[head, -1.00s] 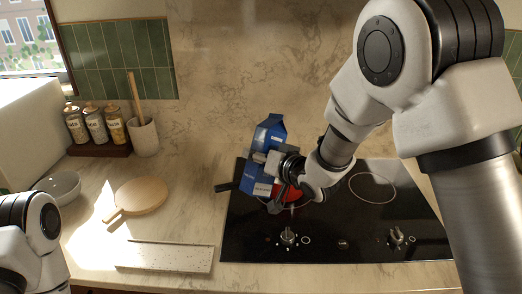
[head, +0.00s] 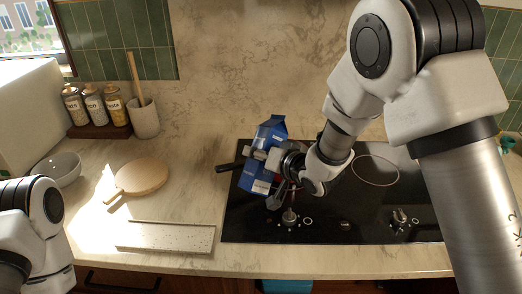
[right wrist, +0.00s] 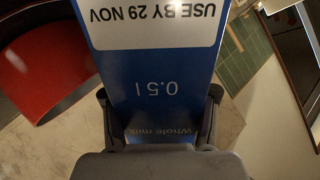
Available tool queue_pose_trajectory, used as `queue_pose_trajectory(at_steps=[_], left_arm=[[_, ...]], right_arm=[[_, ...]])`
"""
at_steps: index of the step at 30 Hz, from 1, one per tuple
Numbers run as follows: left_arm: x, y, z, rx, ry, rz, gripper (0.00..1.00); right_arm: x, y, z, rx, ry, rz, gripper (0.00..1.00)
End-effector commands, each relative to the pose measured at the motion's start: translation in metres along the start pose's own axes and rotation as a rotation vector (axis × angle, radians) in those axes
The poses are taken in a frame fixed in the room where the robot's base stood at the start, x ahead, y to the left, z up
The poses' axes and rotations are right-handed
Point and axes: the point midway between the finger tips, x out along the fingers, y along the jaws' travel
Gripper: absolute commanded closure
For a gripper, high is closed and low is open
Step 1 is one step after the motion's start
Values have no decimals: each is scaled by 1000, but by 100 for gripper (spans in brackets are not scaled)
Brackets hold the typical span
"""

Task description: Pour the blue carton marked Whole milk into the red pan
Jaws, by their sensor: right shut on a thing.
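The blue carton (head: 265,134) is in my right gripper (head: 272,172), above the left part of the hob, leaning slightly in the head view. The right gripper is shut on it. In the right wrist view the carton (right wrist: 155,75) shows upside-down "Whole milk" and "0.5 l" print between the fingers (right wrist: 159,97). The red pan (right wrist: 45,65) is at the upper left there, beside the carton. In the head view the carton and gripper hide most of the pan; its dark handle (head: 228,168) sticks out left. My left arm shows at lower left; its gripper is out of view.
The black hob (head: 350,218) has free room right of the pan. Left on the counter are a round wooden board (head: 142,175), a speckled tray (head: 165,237), a grey bowl (head: 62,170), several jars (head: 95,110) and a utensil pot (head: 144,118). The marble wall stands behind.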

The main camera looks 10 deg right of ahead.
Motion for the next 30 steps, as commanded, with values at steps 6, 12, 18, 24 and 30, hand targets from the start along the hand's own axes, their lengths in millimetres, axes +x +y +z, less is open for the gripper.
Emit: queue_pose_trajectory(at_steps=[6,12,18,24,30], left_arm=[[-17,0,0,0,0,0,60],[-29,0,0,0,0,0,60],[-41,0,0,0,0,0,60],[-53,0,0,0,-1,0,60],[-52,0,0,0,-1,0,60]], right_arm=[[-2,-3,2,67,-41,0,94],[-2,-3,7,133,-82,1,94],[-1,-2,13,205,-127,1,94],[0,0,19,283,-176,0,94],[1,2,22,300,-186,0,94]])
